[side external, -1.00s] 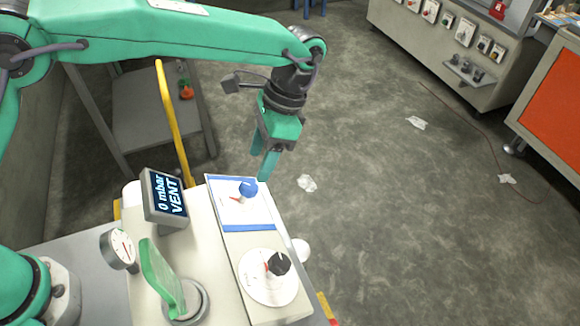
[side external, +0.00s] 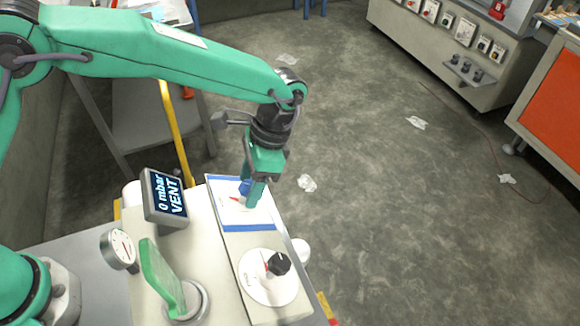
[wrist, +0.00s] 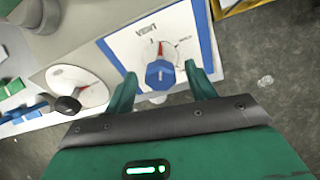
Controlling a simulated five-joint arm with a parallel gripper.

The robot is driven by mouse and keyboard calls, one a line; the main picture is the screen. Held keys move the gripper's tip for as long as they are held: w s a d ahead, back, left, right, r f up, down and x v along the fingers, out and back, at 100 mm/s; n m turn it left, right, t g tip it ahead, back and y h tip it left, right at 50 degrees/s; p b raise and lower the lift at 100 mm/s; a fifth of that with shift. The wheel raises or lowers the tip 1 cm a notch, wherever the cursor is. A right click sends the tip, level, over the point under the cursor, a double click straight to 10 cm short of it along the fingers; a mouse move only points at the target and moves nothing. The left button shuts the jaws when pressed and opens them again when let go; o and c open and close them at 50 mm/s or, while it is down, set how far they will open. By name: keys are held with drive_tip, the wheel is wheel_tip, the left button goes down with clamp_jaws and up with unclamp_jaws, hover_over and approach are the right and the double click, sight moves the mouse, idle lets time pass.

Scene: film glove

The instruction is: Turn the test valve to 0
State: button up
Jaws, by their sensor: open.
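A blue knob (wrist: 160,75) stands on a white plate with a blue border (wrist: 207,50), marked VENT and HOLD in the wrist view, with red pointer marks beside it. My gripper (wrist: 160,72) is open, one finger on each side of this knob. In the side view, my gripper (side external: 252,196) is low over the plate and partly hides the blue knob (side external: 244,187). I cannot tell whether the fingers touch it. A black knob (side external: 279,263) with a red pointer sits on a round white dial (side external: 258,290). Which knob is the test valve is not readable.
A display (side external: 165,197) reads "0 mbar VENT". A round gauge (side external: 118,249) and a green lever (side external: 160,278) stand to the left on the bench. A yellow rail (side external: 174,130) rises behind.

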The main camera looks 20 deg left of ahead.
drive_tip(key=c, duration=1)
drive_tip(key=shift+o, duration=0.2)
drive_tip(key=shift+n, duration=0.4)
drive_tip(key=shift+s+d+n, duration=0.1)
drive_tip(key=shift+s+n, duration=0.05)
drive_tip(key=shift+n, duration=1.75)
drive_tip(key=o, duration=1)
drive_tip(key=shift+c, duration=0.2)
